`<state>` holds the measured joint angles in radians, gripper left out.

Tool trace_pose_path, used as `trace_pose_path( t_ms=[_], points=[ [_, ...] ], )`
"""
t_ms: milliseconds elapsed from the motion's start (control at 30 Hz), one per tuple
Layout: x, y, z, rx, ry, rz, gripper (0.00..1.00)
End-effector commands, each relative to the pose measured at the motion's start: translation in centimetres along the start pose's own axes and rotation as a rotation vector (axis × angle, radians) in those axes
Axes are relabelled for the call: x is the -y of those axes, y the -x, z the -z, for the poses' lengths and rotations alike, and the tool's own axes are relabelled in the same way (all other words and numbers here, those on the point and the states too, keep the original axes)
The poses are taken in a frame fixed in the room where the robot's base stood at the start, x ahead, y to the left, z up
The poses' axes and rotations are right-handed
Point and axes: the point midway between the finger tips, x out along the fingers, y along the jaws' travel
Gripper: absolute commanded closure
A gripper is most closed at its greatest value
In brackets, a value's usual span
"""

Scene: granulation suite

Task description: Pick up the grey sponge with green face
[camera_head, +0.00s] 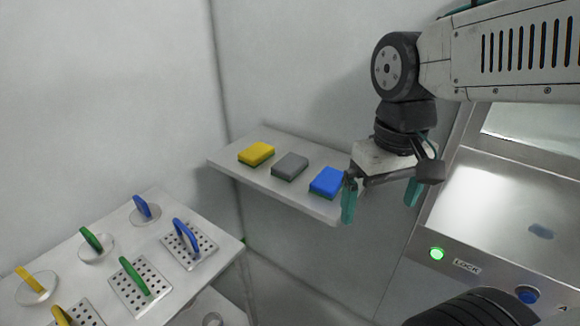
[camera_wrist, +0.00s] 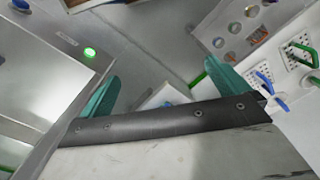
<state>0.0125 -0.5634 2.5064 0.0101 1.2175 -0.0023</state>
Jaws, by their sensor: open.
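The grey sponge (camera_head: 290,166) lies flat on a narrow wall shelf (camera_head: 225,165) in the head view, between a yellow sponge (camera_head: 257,153) on its left and a blue sponge (camera_head: 327,182) on its right. A thin green face shows along its lower edge. My gripper (camera_head: 381,196) is open and empty, its teal fingers pointing down, to the right of the blue sponge and apart from the grey one. In the wrist view the two teal fingers of my gripper (camera_wrist: 160,90) stand wide apart; I cannot make out the grey sponge there.
A lower table at the left holds round lids (camera_head: 145,213) and perforated plates (camera_head: 140,286) with coloured handles. A steel cabinet with a lit green button (camera_head: 437,254) stands at the right. White walls close in behind the shelf.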

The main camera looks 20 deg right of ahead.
Motion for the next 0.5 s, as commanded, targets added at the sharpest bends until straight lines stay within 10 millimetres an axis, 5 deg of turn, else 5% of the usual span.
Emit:
trace_pose_path(
  t_ms=[500],
  points=[
    [1.2,-5.9,21.6,-0.018,0.287,0.117,0.0]
  ],
)
